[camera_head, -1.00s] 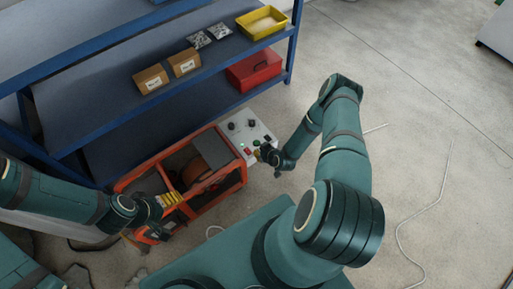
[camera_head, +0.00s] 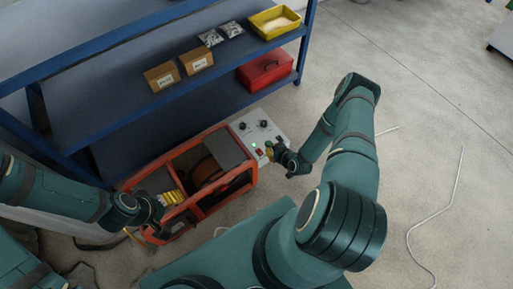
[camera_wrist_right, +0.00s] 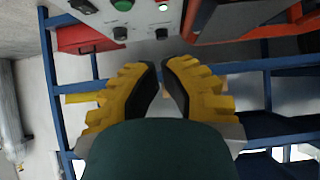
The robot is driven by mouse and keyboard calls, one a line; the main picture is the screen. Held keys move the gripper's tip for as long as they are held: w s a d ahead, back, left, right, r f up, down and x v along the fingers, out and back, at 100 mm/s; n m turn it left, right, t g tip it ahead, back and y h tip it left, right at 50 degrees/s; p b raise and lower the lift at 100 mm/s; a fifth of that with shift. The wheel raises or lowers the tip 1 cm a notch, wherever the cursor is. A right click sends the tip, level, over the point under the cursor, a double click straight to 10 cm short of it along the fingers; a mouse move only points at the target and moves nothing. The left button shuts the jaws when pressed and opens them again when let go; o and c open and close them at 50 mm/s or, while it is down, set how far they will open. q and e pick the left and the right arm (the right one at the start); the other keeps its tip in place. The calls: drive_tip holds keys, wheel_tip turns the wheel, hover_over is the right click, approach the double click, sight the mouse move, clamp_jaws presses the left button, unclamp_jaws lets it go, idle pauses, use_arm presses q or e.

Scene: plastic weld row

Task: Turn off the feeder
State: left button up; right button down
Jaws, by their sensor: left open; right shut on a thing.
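The feeder is an orange-framed machine (camera_head: 203,212) on the floor in front of the shelf. My right gripper (camera_head: 269,150) is at the panel's near edge, close to the red switch. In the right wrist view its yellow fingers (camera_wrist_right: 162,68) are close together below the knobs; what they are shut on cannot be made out. My left gripper (camera_head: 174,197) is open, with its yellow fingers over the feeder's left end.
A blue shelf (camera_head: 110,105) stands behind the feeder, with cardboard boxes (camera_head: 161,76), a yellow bin (camera_head: 275,22) and a red case (camera_head: 266,72). A pale cable (camera_head: 437,205) lies on the floor at right, where the floor is otherwise open.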

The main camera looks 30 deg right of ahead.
idle(0.3)
drive_tip(key=b, duration=0.3)
hover_over(261, 150)
wheel_tip(261, 150, down, 6)
drive_tip(key=shift+s+f, duration=0.15)
wheel_tip(261, 150, down, 2)
drive_tip(key=shift+f+b, duration=0.2)
drive_tip(key=shift+b, duration=0.25)
drive_tip(key=shift+w+f, duration=0.3)
drive_tip(key=shift+f, duration=0.4)
